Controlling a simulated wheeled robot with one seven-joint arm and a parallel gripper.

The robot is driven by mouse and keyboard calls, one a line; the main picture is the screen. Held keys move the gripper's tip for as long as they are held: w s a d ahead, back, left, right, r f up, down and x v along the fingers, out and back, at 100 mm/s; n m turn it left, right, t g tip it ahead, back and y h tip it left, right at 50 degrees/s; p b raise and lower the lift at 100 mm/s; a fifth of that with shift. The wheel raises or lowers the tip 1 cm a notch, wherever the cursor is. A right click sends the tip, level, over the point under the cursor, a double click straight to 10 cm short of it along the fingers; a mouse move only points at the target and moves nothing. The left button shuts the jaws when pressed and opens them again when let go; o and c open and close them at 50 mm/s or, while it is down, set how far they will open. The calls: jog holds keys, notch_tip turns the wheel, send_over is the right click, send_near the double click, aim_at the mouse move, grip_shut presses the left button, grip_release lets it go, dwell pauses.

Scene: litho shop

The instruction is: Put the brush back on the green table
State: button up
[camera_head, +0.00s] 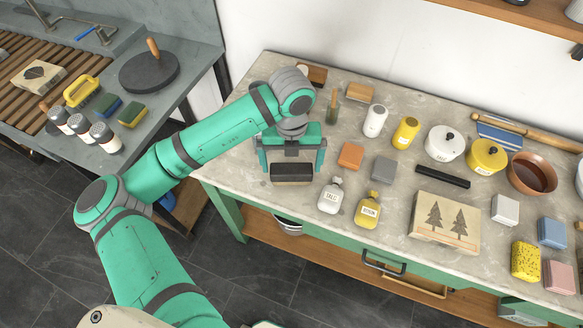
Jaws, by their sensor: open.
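The brush appears to be the dark oblong block with a pale lower edge (291,173), at the left front part of the green table. The green table (400,272) has a green frame and a grey stone-like top. My gripper (292,168) is open, pointing down over the block, with one finger near each end. The block looks to rest on the tabletop, apart from the fingers. My gripper and wrist hide part of the tabletop behind it.
A white bottle (330,196) and a yellow-labelled bottle (367,208) stand just right of the block. Orange (350,156) and grey (384,170) blocks lie behind them. Bare top shows near the left edge.

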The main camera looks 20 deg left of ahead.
aim_at(292, 169)
notch_tip(292, 169, up, 9)
jog(key=shift+f, duration=0.15)
jog(key=shift+d, duration=0.15)
dwell(0.5)
